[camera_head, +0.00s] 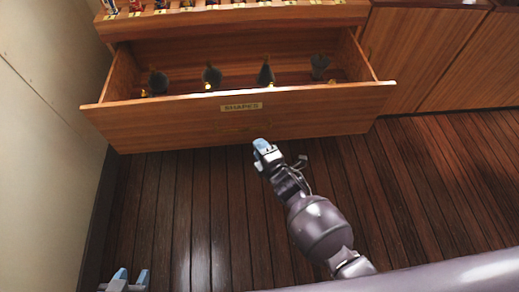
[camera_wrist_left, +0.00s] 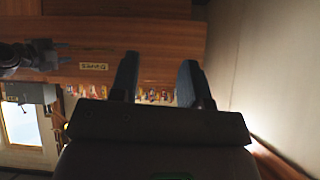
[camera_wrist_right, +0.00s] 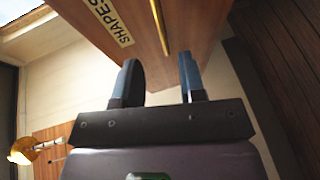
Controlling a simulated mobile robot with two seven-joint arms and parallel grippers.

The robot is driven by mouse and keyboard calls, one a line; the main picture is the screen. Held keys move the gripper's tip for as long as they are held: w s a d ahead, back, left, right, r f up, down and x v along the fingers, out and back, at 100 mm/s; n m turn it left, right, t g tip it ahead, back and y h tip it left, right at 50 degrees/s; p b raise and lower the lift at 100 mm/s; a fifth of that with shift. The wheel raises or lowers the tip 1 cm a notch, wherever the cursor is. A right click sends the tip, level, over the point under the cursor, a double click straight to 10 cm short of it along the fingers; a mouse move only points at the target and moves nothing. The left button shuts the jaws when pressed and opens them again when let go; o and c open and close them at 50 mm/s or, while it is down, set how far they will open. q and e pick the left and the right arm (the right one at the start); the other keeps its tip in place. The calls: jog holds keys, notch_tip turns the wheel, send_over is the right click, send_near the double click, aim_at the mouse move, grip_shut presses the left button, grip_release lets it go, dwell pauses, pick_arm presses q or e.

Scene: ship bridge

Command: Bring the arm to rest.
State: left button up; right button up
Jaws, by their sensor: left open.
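My left gripper (camera_head: 125,281) is low at the bottom left of the head view, over the floor. Its two fingers stand apart in the left wrist view (camera_wrist_left: 160,85), with nothing between them. My right gripper (camera_head: 264,150) is near the middle of the head view, just in front of the open drawer's front. Its fingers also stand apart and empty in the right wrist view (camera_wrist_right: 160,80), where the drawer front with the SHAPES label fills the upper part. I cannot tell whether its tips touch the drawer.
The wooden drawer (camera_head: 180,124) is pulled out and holds several dark pieces with gold parts. A shelf (camera_head: 240,17) above carries several small coloured items. Closed cabinets (camera_head: 420,50) stand right, a pale wall (camera_head: 45,130) left. The plank floor (camera_head: 430,170) is clear at right.

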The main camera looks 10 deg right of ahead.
pick_arm(q)
jog(key=shift+w+r, duration=0.1)
pick_arm(e)
jog(key=s+d+r+m+h+p, duration=0.4)
jog(key=s+d+r+m, duration=0.3)
jog(key=d+r+m, duration=0.65)
pick_arm(q)
notch_tip(320, 180, up, 9)
jog(key=t+p, duration=0.1)
jog(key=p, duration=0.4)
jog(key=shift+w+f+p, duration=0.2)
jog(key=shift+w+p, duration=0.1)
jog(key=shift+w, duration=0.05)
pick_arm(e)
jog(key=s+d+m+g+h, duration=0.1)
jog(key=s+d+m, duration=0.2)
jog(key=s, duration=0.9)
jog(key=s+d+m+g+h, duration=0.1)
jog(key=s+d+m, duration=0.3)
jog(key=s, duration=0.9)
jog(key=shift+d+g, duration=0.8)
jog(key=shift+d, duration=0.05)
pick_arm(q)
jog(key=shift+w+r, duration=0.15)
jog(key=shift+w, duration=0.1)
pick_arm(e)
jog(key=shift+f, duration=0.1)
